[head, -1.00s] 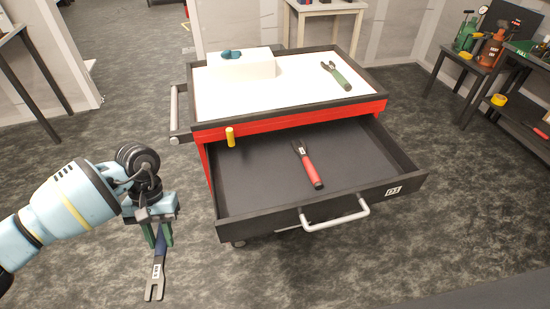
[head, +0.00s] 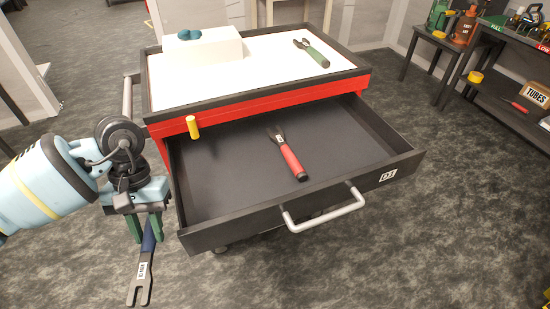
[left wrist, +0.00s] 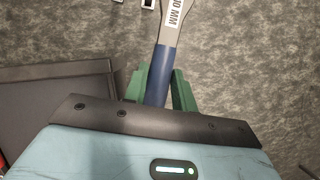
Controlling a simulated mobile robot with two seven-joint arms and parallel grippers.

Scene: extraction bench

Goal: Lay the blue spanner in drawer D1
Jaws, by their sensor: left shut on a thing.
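My left gripper (head: 144,226) is shut on the blue handle of the blue spanner (head: 141,270). The spanner hangs with its grey forked head down and toward the camera, outside the drawer at its left. In the left wrist view the blue handle (left wrist: 160,78) sits between the green fingers, with a size label on the grey shank. Drawer D1 (head: 235,195) is pulled open under the red cart top, its label on the front panel. A red-handled tool (head: 290,158) lies in the drawer. My right gripper does not show.
The cart's white top (head: 220,82) holds green-handled pliers (head: 315,56) and a white block (head: 203,52) with a teal item. The drawer floor is bare left of the red-handled tool.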

